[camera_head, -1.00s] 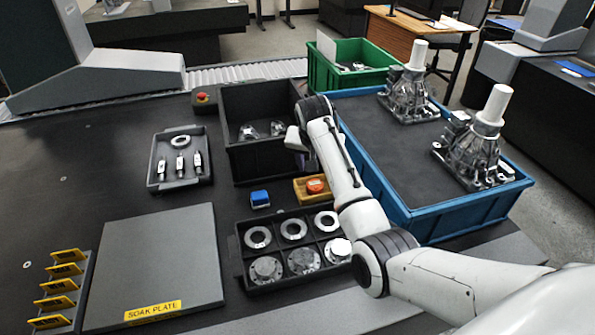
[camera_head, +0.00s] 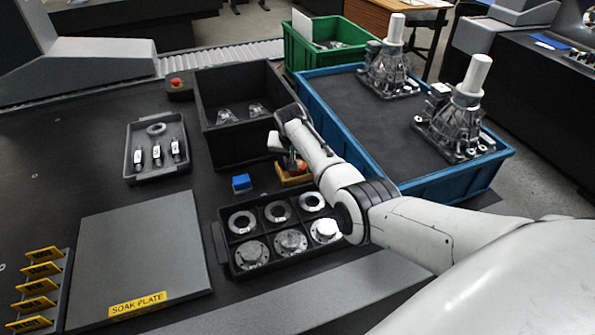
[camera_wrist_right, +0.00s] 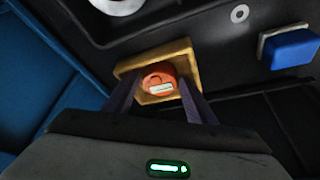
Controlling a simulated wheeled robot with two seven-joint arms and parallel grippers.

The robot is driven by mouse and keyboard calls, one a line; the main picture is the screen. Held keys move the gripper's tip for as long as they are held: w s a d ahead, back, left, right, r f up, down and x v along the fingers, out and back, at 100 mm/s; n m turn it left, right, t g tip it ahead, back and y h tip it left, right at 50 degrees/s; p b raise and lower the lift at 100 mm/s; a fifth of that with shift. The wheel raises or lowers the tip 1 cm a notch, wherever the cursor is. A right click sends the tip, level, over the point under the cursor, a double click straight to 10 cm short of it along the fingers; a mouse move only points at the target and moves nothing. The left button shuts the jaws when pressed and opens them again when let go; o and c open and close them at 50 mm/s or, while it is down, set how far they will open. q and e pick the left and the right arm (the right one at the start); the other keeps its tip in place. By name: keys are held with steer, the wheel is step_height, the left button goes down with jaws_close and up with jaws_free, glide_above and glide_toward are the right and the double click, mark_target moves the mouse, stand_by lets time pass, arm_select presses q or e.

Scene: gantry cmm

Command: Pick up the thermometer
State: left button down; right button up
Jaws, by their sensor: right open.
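The thermometer appears to be the orange round piece with a small pale display (camera_wrist_right: 159,76). It sits in a yellow block (camera_wrist_right: 181,57) on the dark table. In the head view the orange piece (camera_head: 301,167) and the yellow block (camera_head: 291,180) are partly covered by my right gripper (camera_head: 290,163). In the wrist view my right gripper (camera_wrist_right: 158,88) is open, with one finger on each side of the orange piece. I cannot tell whether the fingers touch it. My left gripper is not in view.
A blue block (camera_head: 241,182) lies left of the yellow block. A compartment tray (camera_head: 223,262) with rings and discs is in front, a black bin (camera_head: 222,156) behind, and a blue crate (camera_head: 441,184) to the right. A soak plate (camera_head: 135,250) lies at left.

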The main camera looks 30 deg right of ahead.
steer(key=shift+c, duration=0.2)
steer(key=c, duration=0.8)
